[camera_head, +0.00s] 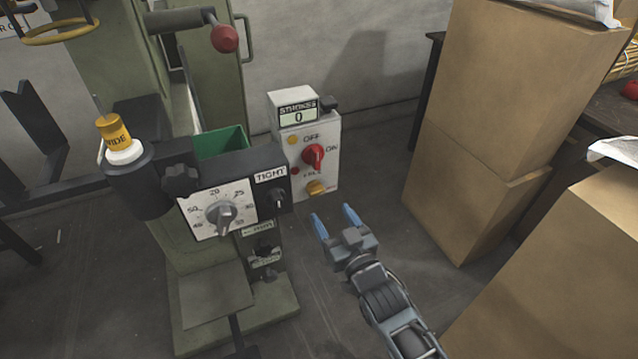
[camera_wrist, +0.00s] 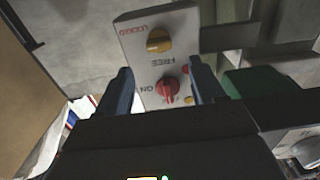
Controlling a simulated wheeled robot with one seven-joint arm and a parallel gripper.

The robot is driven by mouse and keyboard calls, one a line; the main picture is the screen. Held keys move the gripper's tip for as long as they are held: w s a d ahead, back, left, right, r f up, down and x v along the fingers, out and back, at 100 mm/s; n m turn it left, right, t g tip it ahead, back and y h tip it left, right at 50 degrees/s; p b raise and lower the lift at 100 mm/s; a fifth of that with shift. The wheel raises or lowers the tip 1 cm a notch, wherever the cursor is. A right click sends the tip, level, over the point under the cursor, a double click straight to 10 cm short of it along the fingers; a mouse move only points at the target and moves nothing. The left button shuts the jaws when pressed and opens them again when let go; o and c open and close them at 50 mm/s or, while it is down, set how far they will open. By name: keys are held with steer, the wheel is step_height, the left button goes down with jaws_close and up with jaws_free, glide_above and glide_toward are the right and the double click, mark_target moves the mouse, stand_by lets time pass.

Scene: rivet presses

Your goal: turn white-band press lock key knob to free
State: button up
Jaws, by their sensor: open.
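The yellow lock key knob (camera_head: 316,187) sits low on the white control box (camera_head: 322,160), by the FREE lettering. In the wrist view the box is upside down. There the knob (camera_wrist: 158,40) lies between the LOCKED and FREE words, its grip bar looking roughly crosswise; which end points is unclear. A red OFF/ON knob (camera_head: 313,155) is above it on the box. The press (camera_head: 190,255) carries a yellow cylinder with a white band (camera_head: 125,152). My gripper (camera_head: 335,220) is open and empty, apart from the box, to the lower right of the yellow knob. Its blue fingers (camera_wrist: 160,78) flank the red knob in the wrist view.
A black-framed dial (camera_head: 220,212) and a TIGHT selector (camera_head: 277,197) are left of the box. A green bin (camera_head: 221,142) stands behind them. Cardboard boxes (camera_head: 480,130) stack on the right. Open floor lies between box and cartons.

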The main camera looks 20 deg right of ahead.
mark_target(318, 194)
steer(key=shift+w+b, duration=0.9)
steer(key=shift+w, duration=3.1)
steer(key=c, duration=1.1)
